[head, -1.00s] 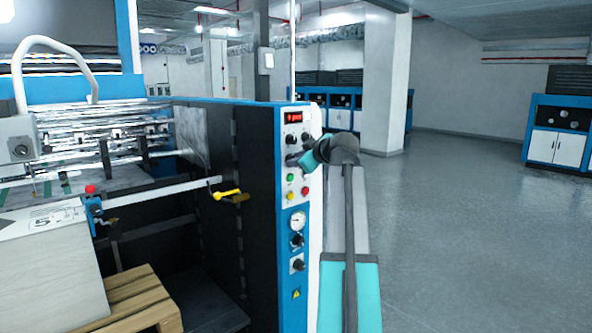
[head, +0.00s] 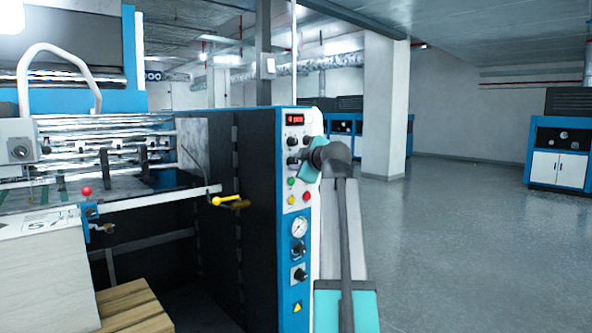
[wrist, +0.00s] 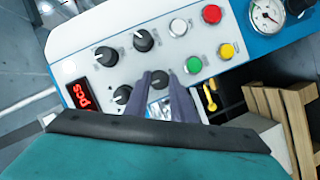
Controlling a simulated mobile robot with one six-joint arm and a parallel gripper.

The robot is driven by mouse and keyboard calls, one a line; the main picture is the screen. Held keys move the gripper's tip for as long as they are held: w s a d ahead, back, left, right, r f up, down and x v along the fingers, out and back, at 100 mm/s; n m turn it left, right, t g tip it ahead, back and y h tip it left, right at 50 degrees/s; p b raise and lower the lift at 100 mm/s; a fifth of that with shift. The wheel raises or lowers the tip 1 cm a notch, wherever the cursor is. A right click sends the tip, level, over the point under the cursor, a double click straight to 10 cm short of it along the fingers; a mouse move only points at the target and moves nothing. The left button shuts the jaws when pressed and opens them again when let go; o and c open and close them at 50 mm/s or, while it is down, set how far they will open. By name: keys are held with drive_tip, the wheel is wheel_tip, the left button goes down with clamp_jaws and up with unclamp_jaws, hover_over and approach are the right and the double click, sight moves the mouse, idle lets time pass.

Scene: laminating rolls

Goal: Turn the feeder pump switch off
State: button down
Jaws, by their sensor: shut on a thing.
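A white and blue control panel (head: 314,215) stands on the machine's right end; it also shows in the wrist view (wrist: 75,40). It carries several black rotary knobs, one of them at the top left in the wrist view (wrist: 105,57). My gripper (wrist: 161,77) is shut on a black knob (wrist: 160,83) in the lower row, beside the green button (wrist: 193,65). The fingers cover much of this knob, and its pointer is hard to read. In the head view my gripper (head: 299,164) reaches the panel from the right. No label shows which knob is the feeder pump switch.
A red display (wrist: 80,95), red button (wrist: 211,14), yellow button (wrist: 226,50) and pressure gauge (head: 299,226) share the panel. A yellow-handled crank (head: 228,201) and a pallet (head: 135,310) are to the left. The floor (head: 460,240) on the right is clear.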

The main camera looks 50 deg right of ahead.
idle(0.5)
drive_tip(key=c, duration=1.5)
unclamp_jaws()
drive_tip(key=shift+w, duration=0.1)
drive_tip(key=b+v, duration=0.1)
drive_tip(key=v, duration=1.3)
